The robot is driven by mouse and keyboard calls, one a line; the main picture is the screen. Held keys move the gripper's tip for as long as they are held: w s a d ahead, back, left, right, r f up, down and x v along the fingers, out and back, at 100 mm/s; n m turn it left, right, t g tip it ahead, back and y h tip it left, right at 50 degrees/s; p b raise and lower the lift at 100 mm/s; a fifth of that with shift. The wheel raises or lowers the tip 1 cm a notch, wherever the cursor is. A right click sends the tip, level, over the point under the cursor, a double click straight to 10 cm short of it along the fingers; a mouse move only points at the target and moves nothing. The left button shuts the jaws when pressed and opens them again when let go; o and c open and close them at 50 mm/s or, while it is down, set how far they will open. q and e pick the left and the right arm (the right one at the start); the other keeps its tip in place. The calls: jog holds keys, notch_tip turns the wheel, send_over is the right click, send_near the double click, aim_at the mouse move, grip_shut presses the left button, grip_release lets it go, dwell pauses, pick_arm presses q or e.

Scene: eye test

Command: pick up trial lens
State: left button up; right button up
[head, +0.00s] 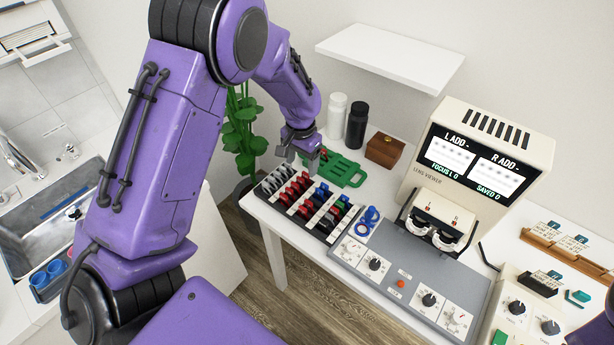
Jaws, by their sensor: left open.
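Trial lenses (300,186) with red, blue and dark handles stand in rows in a black and white rack (317,222) on the white table. My left gripper (304,158) is open just behind the rack, above the table's back left part, near a green board (342,170). I see nothing clearly held between its fingers. A blue ring-shaped item (368,217) lies at the rack's right, on or beside the grey console; I cannot tell if it is a lens. My right gripper is not in view.
A lens viewer (478,160) with a lit screen stands right of the rack, behind a grey console (402,262) with knobs. White (336,115) and black (356,125) bottles and a brown box (384,149) stand at the back. A white shelf (390,57) overhangs them. A sink (50,225) is far left.

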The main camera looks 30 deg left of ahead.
aim_at(305, 173)
pick_arm(q)
jog(key=f, duration=0.2)
jog(key=w+f+p, duration=0.1)
jog(key=f, duration=0.3)
jog(key=shift+w+d+p, duration=0.2)
jog(key=shift+d+p, duration=0.1)
jog(key=shift+p, duration=0.05)
jog(key=shift+f, duration=0.1)
jog(key=shift+s, duration=0.3)
jog(key=shift+w, duration=0.15)
jog(key=c, duration=1.1)
